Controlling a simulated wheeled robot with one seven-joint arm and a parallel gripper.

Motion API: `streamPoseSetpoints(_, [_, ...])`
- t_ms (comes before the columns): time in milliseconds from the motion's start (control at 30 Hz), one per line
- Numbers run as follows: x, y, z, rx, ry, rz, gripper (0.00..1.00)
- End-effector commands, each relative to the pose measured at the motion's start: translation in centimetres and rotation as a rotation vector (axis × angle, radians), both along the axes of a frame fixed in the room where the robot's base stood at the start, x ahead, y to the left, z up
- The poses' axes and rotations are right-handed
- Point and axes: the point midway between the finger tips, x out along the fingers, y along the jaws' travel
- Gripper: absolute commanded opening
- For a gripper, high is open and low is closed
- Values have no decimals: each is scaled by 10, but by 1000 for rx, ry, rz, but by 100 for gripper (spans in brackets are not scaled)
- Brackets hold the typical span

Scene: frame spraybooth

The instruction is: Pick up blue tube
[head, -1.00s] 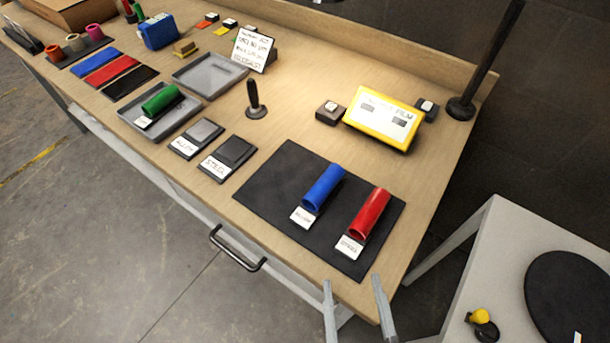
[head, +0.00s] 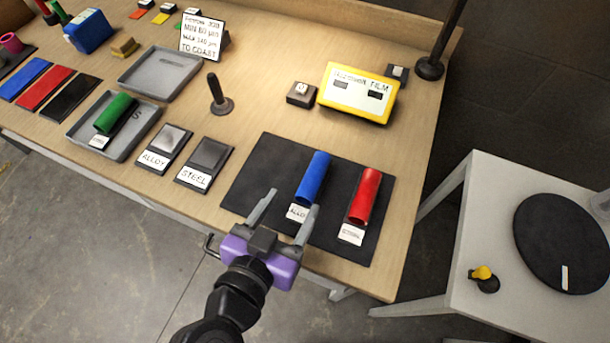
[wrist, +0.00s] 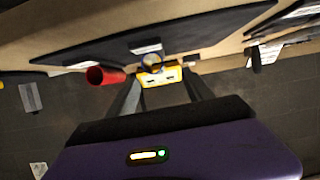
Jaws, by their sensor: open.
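The blue tube (head: 313,178) lies on the black mat (head: 268,165) near the table's front right, with a small white label at its near end. The red tube (head: 364,196) lies to its right on the same mat. My gripper (head: 288,207) is open and empty, at the near edge of the mat, close to the blue tube's near end. In the wrist view the blue tube's round end (wrist: 152,59) shows between the open fingers, and the red tube (wrist: 104,77) is to the left.
A green tube (head: 115,114) lies in a grey tray at left. ALLOY (head: 165,146) and STEEL (head: 204,162) plates, a black upright peg (head: 218,95) and a yellow film box (head: 357,92) stand around the mat. A white side table (head: 479,210) is at right.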

Motion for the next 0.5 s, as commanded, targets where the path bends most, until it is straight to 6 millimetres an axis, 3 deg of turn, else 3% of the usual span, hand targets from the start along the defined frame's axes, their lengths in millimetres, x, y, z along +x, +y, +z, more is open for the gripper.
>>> streamPoseSetpoints(500, [44,-26,-21,11,0,-7,60])
